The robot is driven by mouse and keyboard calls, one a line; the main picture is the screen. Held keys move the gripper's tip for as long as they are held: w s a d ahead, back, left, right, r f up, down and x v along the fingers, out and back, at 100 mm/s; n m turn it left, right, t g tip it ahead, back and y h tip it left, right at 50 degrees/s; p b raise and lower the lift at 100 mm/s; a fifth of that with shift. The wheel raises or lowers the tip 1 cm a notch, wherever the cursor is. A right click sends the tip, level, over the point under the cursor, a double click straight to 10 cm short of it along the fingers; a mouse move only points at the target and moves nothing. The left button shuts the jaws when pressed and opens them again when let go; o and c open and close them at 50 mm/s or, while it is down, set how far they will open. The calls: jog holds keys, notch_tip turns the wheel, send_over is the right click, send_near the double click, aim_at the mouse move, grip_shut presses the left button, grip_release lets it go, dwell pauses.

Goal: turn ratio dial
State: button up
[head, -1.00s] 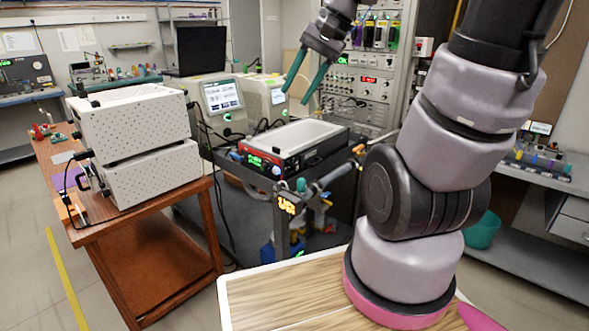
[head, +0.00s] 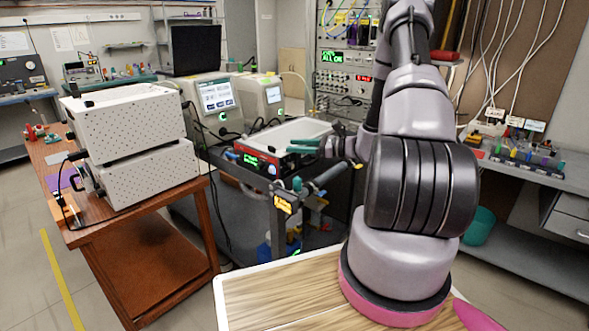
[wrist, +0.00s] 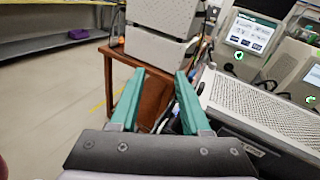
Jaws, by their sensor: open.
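The ratio dial cannot be made out for certain in either view. A red-fronted unit (head: 258,163) with a green display and a knob-like dark spot stands on the dark cart, a white tray on top. My gripper (head: 292,146) is at the right side of this unit in the head view, its teal fingers pointing left. In the wrist view my gripper (wrist: 161,74) is open, with nothing between its two fingers. A grey mesh-topped box (wrist: 270,112) lies close to the right of the fingers there.
White perforated boxes (head: 140,172) are stacked on a wooden table (head: 150,208) at left. Screen-bearing units (head: 215,100) stand behind the red unit. A tall instrument rack (head: 345,75) is behind my arm. Floor at left is clear.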

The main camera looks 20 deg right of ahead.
aim_at(293, 167)
jog(key=w+d+f+m+t+h, duration=0.1)
jog(key=d+f+m+t+h, duration=0.6)
jog(key=f, duration=0.7)
jog(key=w+a, duration=0.1)
jog(key=w, duration=0.2)
jog(key=w+a+y, duration=0.1)
jog(key=w+a, duration=0.1)
jog(key=w, duration=0.1)
jog(key=w+a+m+g+y, duration=0.1)
jog(key=w, duration=0.2)
jog(key=shift+w+a+r, duration=0.15)
grip_shut()
